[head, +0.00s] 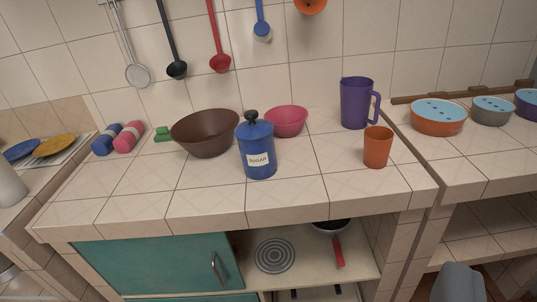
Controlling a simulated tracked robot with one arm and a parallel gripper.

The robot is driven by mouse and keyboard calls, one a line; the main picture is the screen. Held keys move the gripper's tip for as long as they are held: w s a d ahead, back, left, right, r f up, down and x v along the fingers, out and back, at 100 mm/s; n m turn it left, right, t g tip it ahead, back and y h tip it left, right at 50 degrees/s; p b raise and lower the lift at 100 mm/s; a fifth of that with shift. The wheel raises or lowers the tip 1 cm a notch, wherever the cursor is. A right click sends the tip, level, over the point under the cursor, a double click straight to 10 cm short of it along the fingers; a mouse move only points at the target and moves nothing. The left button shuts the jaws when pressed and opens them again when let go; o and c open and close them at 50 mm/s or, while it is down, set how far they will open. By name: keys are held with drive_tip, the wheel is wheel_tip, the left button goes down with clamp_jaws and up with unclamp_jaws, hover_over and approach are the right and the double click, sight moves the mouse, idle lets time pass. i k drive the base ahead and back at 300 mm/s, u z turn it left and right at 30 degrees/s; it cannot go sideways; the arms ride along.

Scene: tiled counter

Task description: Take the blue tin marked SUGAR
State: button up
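The blue tin (257,150) stands upright on the tiled counter, near its front edge and left of the picture's middle. It has a dark knobbed lid and a pale label reading SUGAR that faces me. Nothing covers it. A grey rounded shape (460,283) at the bottom right edge may be part of my gripper. It is cut off by the frame, well below and to the right of the tin. No fingertips can be made out, and nothing is seen touching the tin.
A brown bowl (204,134) sits close left of the tin, a pink bowl (286,122) behind right. An orange cup (377,147) and purple jug (356,103) stand further right. Counter in front of the tin is clear. Ladles hang above; below are a teal cupboard (155,265) and open shelf.

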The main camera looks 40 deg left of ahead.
sight(258, 158)
drive_tip(key=i, duration=0.9)
drive_tip(key=u, duration=0.05)
